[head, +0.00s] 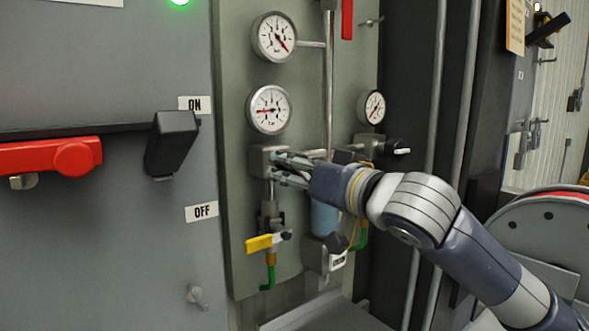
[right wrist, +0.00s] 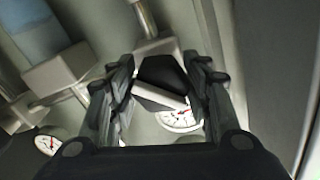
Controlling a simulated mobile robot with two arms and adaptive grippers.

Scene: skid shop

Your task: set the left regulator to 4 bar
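The left regulator (head: 264,157) is a grey block on the green-grey panel, under a round white gauge (head: 269,109). That gauge's red needle points left, towards the low end; its figures are too small to read. My right gripper (head: 280,170) is at the front of this regulator and hides its knob in the head view. In the right wrist view, a black knob with a pale bar (right wrist: 163,90) sits between my right gripper's two fingers (right wrist: 163,82). The fingers lie close along both sides; I cannot tell whether both touch it. My left gripper is not in view.
A second regulator with a black knob (head: 397,147) and its own gauge (head: 371,107) is to the right. An upper gauge (head: 275,37) is above. A yellow-handled valve (head: 262,242) hangs below. A red handle (head: 52,157) is on the cabinet at left.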

